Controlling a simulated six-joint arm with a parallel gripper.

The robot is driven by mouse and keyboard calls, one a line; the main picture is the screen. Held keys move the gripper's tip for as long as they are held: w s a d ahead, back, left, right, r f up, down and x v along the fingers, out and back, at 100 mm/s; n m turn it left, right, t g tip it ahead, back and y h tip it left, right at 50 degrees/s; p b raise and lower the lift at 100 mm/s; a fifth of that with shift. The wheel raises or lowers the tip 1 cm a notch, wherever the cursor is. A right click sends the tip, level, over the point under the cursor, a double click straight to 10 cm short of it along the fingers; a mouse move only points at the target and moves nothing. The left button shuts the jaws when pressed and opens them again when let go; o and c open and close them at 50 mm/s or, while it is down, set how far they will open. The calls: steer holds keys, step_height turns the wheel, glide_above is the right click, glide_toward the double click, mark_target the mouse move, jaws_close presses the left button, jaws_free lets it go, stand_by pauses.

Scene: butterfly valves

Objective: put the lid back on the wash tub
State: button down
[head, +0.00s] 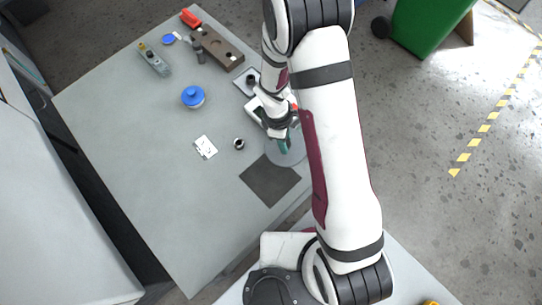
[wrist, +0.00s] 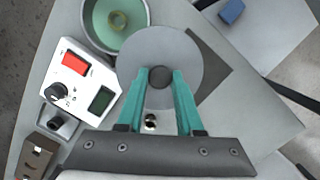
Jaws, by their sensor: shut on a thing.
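The wash tub (wrist: 92,38) is a round grey-rimmed vessel, green inside, at the top of the wrist view. An olive ring (wrist: 118,20) lies in it. The lid (wrist: 195,55) is a flat grey disc with a dark round knob. My gripper (wrist: 160,80) is shut on the knob, with its teal fingers on either side. The lid overlaps the tub's lower right edge in this view and lies off to the side of its opening. In the head view the lid (head: 299,153) shows under my gripper (head: 285,148); my arm hides the tub. The lid's height is unclear.
A white control box (wrist: 82,85) with a red switch, a knob and a dark display stands beside the tub. A dark square mat (head: 270,181), a small metal-and-black part (head: 239,143), a white card (head: 205,147) and a blue-lidded jar (head: 193,97) are nearby. The front-left table is clear.

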steer(key=shift+w+d+f+m+g, duration=0.1)
steer(key=shift+w+d+f+m, duration=0.45)
steer(key=shift+w+d+f, duration=0.65)
steer(key=shift+w+d+f+m+g, duration=0.1)
steer(key=shift+w+d+f+m, duration=0.45)
steer(key=shift+w+d, duration=0.7)
steer(key=shift+w+d+f+m+g, duration=0.1)
steer(key=shift+w+d+f+m, duration=0.6)
steer(key=shift+d, duration=1)
steer(key=shift+f, duration=0.3)
steer(key=shift+c, duration=2.4)
jaws_free()
steer(key=shift+o, duration=0.3)
steer(key=o, duration=0.4)
step_height(320, 180, up, 5)
